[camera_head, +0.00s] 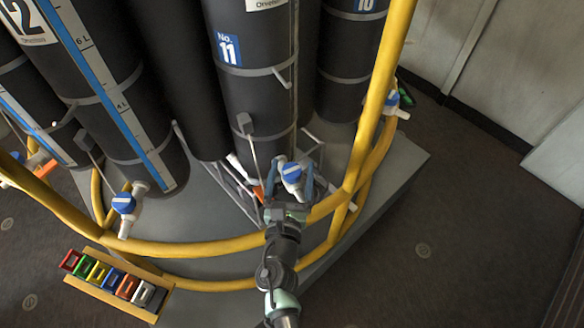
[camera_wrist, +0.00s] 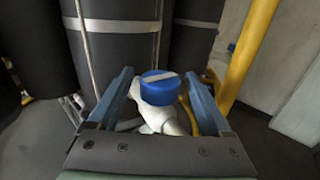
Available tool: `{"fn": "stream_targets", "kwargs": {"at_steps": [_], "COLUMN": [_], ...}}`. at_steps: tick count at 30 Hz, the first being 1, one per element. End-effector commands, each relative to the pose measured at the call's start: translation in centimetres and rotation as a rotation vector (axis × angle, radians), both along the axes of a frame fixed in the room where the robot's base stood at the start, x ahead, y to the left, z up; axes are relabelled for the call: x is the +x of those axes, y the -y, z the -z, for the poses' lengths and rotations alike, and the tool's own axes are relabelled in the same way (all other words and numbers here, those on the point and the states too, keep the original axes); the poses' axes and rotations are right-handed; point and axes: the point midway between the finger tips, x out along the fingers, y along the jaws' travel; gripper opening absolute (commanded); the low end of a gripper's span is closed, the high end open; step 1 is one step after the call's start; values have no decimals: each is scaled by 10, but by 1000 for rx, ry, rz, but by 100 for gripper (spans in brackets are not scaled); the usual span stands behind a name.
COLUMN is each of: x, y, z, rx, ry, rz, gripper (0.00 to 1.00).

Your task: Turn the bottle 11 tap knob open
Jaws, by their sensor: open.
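The bottle 11 (camera_head: 245,90) is a dark grey cylinder with a blue "No. 11" label (camera_head: 228,49). Its tap has a blue round knob (camera_head: 292,172) with a white bar on top and a white body. The knob also shows in the wrist view (camera_wrist: 159,88), with the white tap body (camera_wrist: 158,118) below it. My gripper (camera_head: 290,168) is open, its two blue fingers one on each side of the knob. In the wrist view the gripper (camera_wrist: 162,90) shows gaps between both fingers and the knob, so I see no clear contact.
A yellow rail (camera_head: 200,248) curves around the bottles, with a yellow post (camera_head: 378,100) right of my gripper. Another blue tap knob (camera_head: 123,203) is at the left. A rack of coloured tags (camera_head: 115,278) hangs at the lower left. The floor at right is clear.

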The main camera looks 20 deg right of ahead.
Motion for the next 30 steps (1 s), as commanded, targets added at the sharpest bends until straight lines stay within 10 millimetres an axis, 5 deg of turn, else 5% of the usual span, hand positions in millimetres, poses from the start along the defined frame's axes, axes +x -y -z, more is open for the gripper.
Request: {"fn": "stream_targets", "kwargs": {"at_steps": [10,24,30], "x": [4,3,3], "y": [2,2,2], "z": [0,0,1], "rx": [1,1,1], "ry": [0,0,0], "rz": [0,0,-5], "gripper": [83,0,0]}}
